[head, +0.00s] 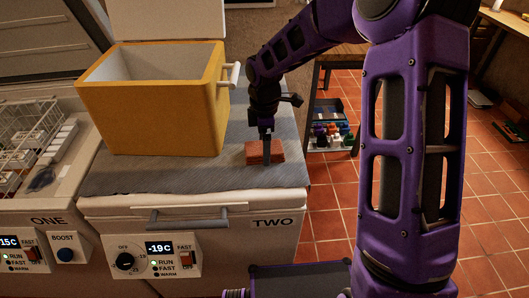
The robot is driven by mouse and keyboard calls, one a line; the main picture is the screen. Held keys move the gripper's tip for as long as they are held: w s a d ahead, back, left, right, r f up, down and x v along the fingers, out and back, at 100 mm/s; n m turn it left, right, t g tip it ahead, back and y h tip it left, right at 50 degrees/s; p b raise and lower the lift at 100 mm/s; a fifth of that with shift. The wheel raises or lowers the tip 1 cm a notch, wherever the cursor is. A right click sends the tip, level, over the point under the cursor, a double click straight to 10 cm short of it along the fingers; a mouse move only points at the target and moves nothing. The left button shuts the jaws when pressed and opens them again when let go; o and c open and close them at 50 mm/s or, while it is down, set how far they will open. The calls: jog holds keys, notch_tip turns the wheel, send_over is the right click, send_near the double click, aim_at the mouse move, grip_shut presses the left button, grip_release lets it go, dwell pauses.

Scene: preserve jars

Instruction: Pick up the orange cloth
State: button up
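The orange cloth (276,153), a small folded reddish-orange block, lies on the grey mat (190,178) on top of the freezer marked TWO. My gripper (266,157) points straight down at the cloth. Its fingers overlap the middle of the cloth in the head view and hide part of it. I see the fingers edge-on, so I cannot tell whether they are open or shut, or whether they touch the cloth.
A yellow cooler box (150,120) with its lid up stands left of the cloth, its white handle (234,75) near my arm. Freezer ONE (40,219), open with wire baskets, is at left. A wooden table (345,50) stands behind at right. Tiled floor (325,205) lies right of freezer TWO.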

jog(key=shift+f, duration=0.45)
jog(key=c, duration=1.2)
notch_tip(320, 180, up, 10)
jog(key=shift+r+p, duration=0.1)
jog(key=shift+p, duration=0.6)
